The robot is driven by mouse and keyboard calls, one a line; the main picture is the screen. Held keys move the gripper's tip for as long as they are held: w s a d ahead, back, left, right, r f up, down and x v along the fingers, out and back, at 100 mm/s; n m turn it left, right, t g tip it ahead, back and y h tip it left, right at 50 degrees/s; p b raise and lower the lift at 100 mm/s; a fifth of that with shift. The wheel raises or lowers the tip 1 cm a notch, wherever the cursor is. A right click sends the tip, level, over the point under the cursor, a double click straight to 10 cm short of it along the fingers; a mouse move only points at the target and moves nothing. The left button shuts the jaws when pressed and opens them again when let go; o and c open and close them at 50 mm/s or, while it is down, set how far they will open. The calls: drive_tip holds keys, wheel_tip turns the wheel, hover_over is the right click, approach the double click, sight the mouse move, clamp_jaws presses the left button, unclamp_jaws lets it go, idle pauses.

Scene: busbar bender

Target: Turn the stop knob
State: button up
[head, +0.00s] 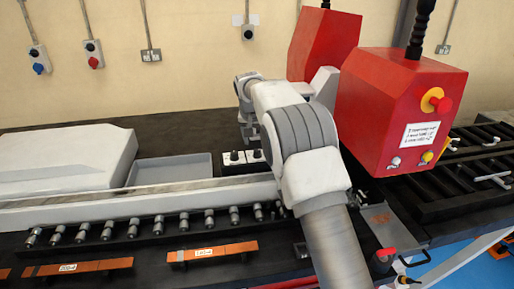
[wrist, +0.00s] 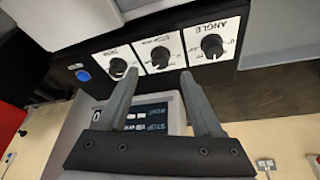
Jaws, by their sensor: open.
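In the wrist view, a dark panel carries three black round knobs on white plates. The right knob (wrist: 212,46) is labelled ANGLE. The middle knob (wrist: 160,57) and the left knob (wrist: 118,68) have smaller labels that are hard to read, so I cannot be sure which is the stop knob. My gripper (wrist: 160,76) is open and empty. Its fingertips point at the panel, one on each side of the middle knob's lower part; contact cannot be told. In the head view, two knobs of the panel (head: 236,158) show beside my gripper (head: 244,138); my arm hides the rest.
A blue button (wrist: 83,75) sits left of the knobs. A display (wrist: 150,117) with STOP text shows behind the fingers. Red machine housings (head: 400,110) stand right of my arm. A grey tray (head: 172,169) and white cover (head: 65,155) lie left of the panel.

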sight(257, 150)
drive_tip(key=x, duration=0.5)
drive_tip(key=shift+s, duration=0.1)
clamp_jaws()
